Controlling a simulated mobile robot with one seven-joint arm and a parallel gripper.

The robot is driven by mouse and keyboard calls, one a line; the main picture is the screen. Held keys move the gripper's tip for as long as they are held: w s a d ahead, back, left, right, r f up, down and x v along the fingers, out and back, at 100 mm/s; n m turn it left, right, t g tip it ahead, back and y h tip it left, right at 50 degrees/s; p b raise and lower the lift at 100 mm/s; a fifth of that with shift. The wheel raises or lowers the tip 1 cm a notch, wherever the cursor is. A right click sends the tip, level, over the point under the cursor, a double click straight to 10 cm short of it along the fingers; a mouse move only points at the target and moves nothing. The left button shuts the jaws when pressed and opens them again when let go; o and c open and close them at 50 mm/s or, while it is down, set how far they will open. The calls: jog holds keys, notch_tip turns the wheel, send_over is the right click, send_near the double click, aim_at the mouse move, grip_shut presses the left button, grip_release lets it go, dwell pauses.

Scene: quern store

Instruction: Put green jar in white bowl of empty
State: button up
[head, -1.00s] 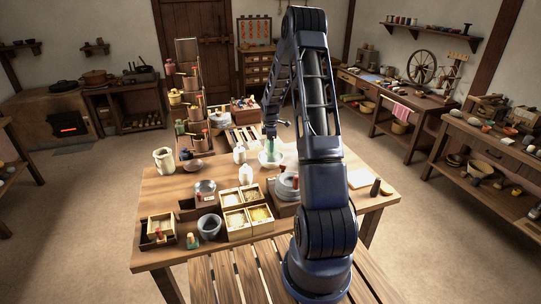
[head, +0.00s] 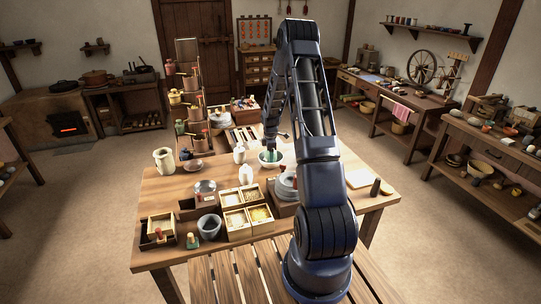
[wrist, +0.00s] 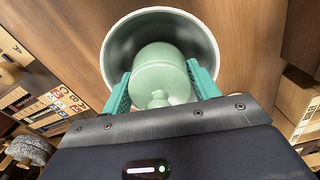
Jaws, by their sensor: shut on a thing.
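The green jar (wrist: 158,68), pale green with a round knob on its lid, is held between the teal fingers of my gripper (wrist: 159,84). The white bowl (wrist: 211,47) is round with a pale rim; in the wrist view the jar overlaps its opening. In the head view my gripper (head: 271,151) is low at the bowl (head: 282,163), near the far edge of the table. The jar's base is hidden, so I cannot tell whether it touches the bowl's floor.
White jars (head: 246,174) stand left of the bowl on the wooden table (head: 160,198). A cream jug (head: 164,160) stands at the far left. The table's right part has some free room.

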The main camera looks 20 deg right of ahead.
jog(key=o, duration=1.2)
jog(key=shift+f, duration=0.1)
notch_tip(320, 180, up, 13)
jog(key=shift+f, duration=0.15)
jog(key=s+a+r+m+t, duration=0.1)
jog(key=s+a+r+m, duration=0.25)
jog(key=s+r, duration=0.65)
jog(key=s+a+r+m+t, duration=0.15)
jog(key=s+r+m, duration=0.25)
jog(key=s+r, duration=0.7)
jog(key=shift+s+a+r+m+t, duration=0.5)
jog(key=shift+s+r+m, duration=0.8)
jog(key=shift+s, duration=2.8)
jog(key=shift+s+a+r+m+t, duration=0.2)
jog(key=shift+s+a+r+m, duration=0.85)
jog(key=shift+s, duration=3.05)
jog(key=shift+s+a+r+m+t, duration=0.35)
jog(key=shift+s+r+m, duration=1.2)
jog(key=shift+s, duration=2.55)
